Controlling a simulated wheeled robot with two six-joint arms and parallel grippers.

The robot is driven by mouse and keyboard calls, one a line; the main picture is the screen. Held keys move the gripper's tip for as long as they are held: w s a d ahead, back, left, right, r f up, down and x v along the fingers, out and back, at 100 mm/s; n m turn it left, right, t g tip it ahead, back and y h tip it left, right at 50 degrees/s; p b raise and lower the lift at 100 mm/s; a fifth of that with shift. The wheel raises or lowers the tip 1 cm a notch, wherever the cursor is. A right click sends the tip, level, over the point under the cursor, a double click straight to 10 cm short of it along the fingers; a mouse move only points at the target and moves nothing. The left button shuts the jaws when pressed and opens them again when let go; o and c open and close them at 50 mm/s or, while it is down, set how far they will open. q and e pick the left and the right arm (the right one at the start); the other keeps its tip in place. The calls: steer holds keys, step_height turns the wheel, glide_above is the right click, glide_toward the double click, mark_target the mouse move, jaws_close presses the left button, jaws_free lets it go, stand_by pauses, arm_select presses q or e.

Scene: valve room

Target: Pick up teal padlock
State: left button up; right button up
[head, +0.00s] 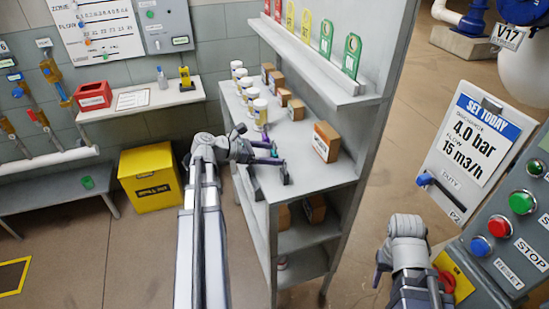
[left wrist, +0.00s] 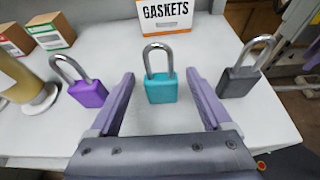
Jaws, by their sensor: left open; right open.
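The teal padlock (left wrist: 161,88) stands upright on the light grey shelf top, its shackle up, in the middle of the left wrist view. My left gripper (head: 278,152) is open over the shelf top, its purple fingers on either side of the teal padlock, with visible gaps. My right gripper (head: 382,268) is open, apart from the shelf, near the control panel.
White jars (head: 260,112) and brown boxes (head: 326,142) stand further along the shelf. A control panel (head: 510,240) is at right. A yellow bin (head: 150,180) stands on the floor at left.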

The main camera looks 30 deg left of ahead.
mark_target(283, 155)
arm_select(q)
steer(key=b+x, duration=0.1)
steer(key=x, duration=0.2)
steer(key=shift+w+d+f, duration=0.1)
steer(key=shift+d, duration=0.05)
jaws_close()
stand_by(0.5)
